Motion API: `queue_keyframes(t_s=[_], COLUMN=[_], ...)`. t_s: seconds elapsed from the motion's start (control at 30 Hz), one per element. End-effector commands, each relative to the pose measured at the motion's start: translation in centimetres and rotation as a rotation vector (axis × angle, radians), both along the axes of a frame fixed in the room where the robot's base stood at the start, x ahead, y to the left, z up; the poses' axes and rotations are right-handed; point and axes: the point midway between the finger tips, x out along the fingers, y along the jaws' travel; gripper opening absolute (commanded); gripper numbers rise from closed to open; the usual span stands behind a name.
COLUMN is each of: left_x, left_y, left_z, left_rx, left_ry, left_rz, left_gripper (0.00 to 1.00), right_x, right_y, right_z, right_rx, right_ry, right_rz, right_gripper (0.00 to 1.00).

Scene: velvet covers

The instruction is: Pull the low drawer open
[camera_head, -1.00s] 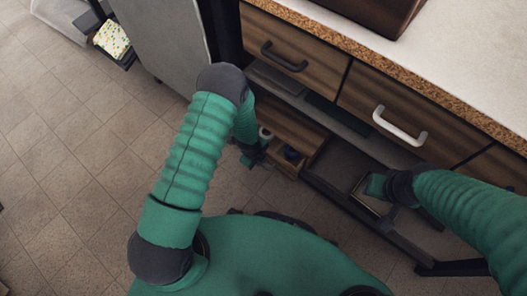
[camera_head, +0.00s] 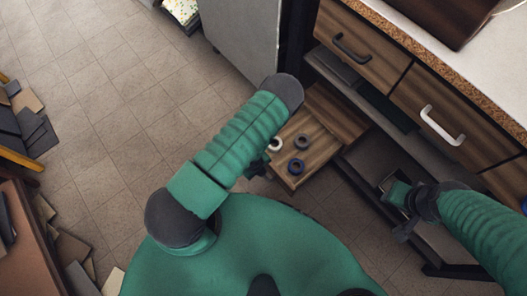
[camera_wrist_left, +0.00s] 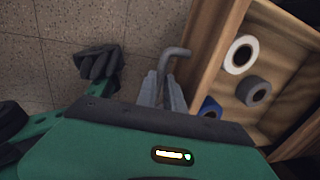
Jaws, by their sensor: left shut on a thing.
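The low drawer (camera_head: 319,153) is a wooden box standing out from the bottom of the cabinet, with its inside showing. It also shows at the right of the left wrist view (camera_wrist_left: 211,52). It holds a white roll (camera_head: 276,144), a grey roll (camera_head: 301,141) and a blue roll (camera_head: 296,166). My left gripper (camera_head: 258,168) is at the drawer's front, partly hidden behind my arm. In the left wrist view its fingers (camera_wrist_left: 163,90) are shut on the grey bent handle (camera_wrist_left: 176,53). My right gripper (camera_head: 405,231) is low by the cabinet's right side, away from the drawer; its jaw opening is unclear.
Upper drawers with a black handle (camera_head: 351,48) and a white handle (camera_head: 441,126) sit under the countertop (camera_head: 490,55). A grey panel (camera_head: 243,35) stands left of the cabinet. Tiled floor (camera_head: 110,110) is clear at left, with dark and brown pieces (camera_head: 33,128) at the far left.

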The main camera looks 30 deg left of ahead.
Motion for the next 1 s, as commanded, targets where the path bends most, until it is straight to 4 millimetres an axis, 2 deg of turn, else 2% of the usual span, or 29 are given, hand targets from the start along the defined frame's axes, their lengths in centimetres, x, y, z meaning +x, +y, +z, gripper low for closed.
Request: queue_keyframes(t_s=[0.47,0.5,0.63,0.9,1.0], left_x=[-0.34,-0.34,-0.32,-0.29,-0.31], left_y=[0.03,0.03,0.05,0.09,0.12], left_z=[-0.03,-0.03,-0.03,-0.01,0.56], left_rx=[-0.001,-0.001,-0.001,0.000,0.000], left_ry=[0.000,0.000,0.000,-0.001,-0.001], left_rz=[-0.001,-0.001,0.000,0.000,0.000], left_gripper=[0.00,0.15,0.32,0.34,0.34], right_x=[0.00,0.00,0.01,0.00,0.00], right_y=[0.00,0.00,0.00,0.00,0.00], right_z=[0.16,0.16,0.15,0.16,0.52], right_rx=[0.000,0.000,0.000,0.000,0.000], right_ry=[0.000,0.000,0.000,0.000,0.000], right_rz=[0.000,0.000,0.000,0.000,0.000], right_gripper=[0.36,0.36,0.36,0.36,0.36])
